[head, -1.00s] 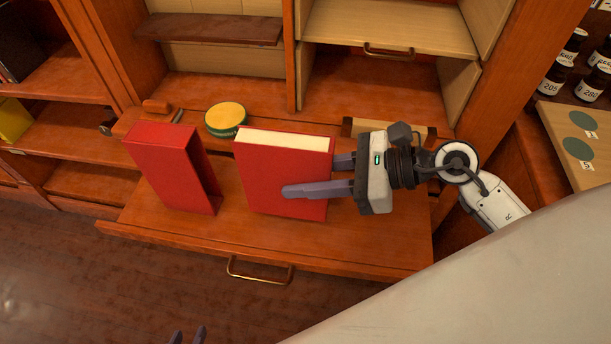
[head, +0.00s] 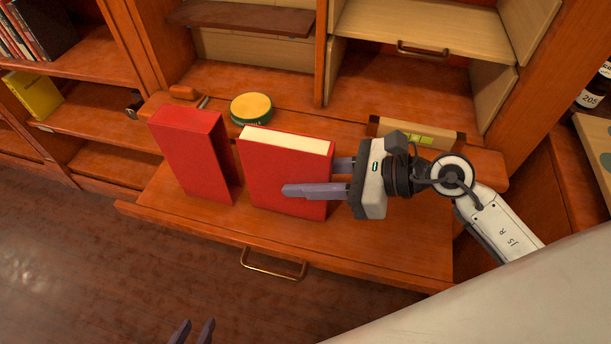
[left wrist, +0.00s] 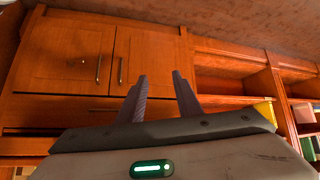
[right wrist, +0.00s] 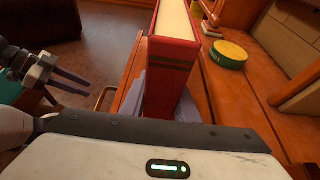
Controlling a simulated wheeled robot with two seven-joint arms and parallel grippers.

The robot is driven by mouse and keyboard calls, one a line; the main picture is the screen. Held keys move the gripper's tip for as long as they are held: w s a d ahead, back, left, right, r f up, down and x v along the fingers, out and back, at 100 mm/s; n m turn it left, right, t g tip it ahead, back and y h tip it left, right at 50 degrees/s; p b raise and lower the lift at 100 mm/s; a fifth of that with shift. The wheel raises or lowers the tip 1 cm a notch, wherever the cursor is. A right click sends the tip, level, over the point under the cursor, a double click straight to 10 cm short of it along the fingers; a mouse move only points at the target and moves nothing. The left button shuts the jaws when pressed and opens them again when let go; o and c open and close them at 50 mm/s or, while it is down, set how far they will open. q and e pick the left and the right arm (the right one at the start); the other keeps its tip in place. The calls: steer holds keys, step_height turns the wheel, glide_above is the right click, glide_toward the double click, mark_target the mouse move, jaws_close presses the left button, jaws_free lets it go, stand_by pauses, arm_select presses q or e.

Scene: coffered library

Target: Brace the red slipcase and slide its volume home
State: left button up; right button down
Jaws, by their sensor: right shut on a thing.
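The red slipcase (head: 185,150) stands upright on the wooden pull-out surface, its open side facing right. The red volume (head: 285,180), with a cream page edge on top, stands upright just right of it. A narrow gap shows between them in the head view. My right gripper (head: 318,178) is shut on the volume from the right, one finger across its near face, the other mostly hidden behind it. The right wrist view shows the volume (right wrist: 172,65) between the fingers. My left gripper (head: 192,332) is open and empty, low in front of the surface; its fingers (left wrist: 160,85) are apart.
A round green-and-yellow tin (head: 251,108) sits behind the volume. A light wooden box (head: 416,132) stands behind my right gripper. A brass handle (head: 273,265) is on the front edge below. Cabinet shelves rise behind. The surface in front of the slipcase is clear.

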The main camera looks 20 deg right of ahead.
arm_select(q)
steer(key=shift+w+d+r, duration=0.1)
steer(key=shift+w+r, duration=0.1)
steer(key=shift+w, duration=0.35)
steer(key=c, duration=0.7)
steer(key=shift+n+g+h, duration=0.4)
steer(key=shift+g+h, duration=0.1)
steer(key=shift+g, duration=0.4)
steer(key=w+r, duration=0.1)
steer(key=w, duration=0.2)
steer(key=w+r, duration=0.1)
steer(key=w, duration=0.2)
steer(key=w+r, duration=0.1)
steer(key=w, duration=0.2)
steer(key=shift+w, duration=0.4)
jaws_close()
steer(key=w+a+r+n+g+y, duration=0.1)
steer(key=w+a+r+g, duration=0.3)
steer(key=w+r, duration=0.45)
steer(key=w+d+r+m+t+h, duration=0.1)
steer(key=w+d+r+m, duration=0.3)
steer(key=r, duration=0.8)
steer(key=w+d+r+m+t, duration=0.2)
steer(key=w+r, duration=0.4)
steer(key=r, duration=0.5)
step_height(320, 180, down, 13)
steer(key=shift+r, duration=0.15)
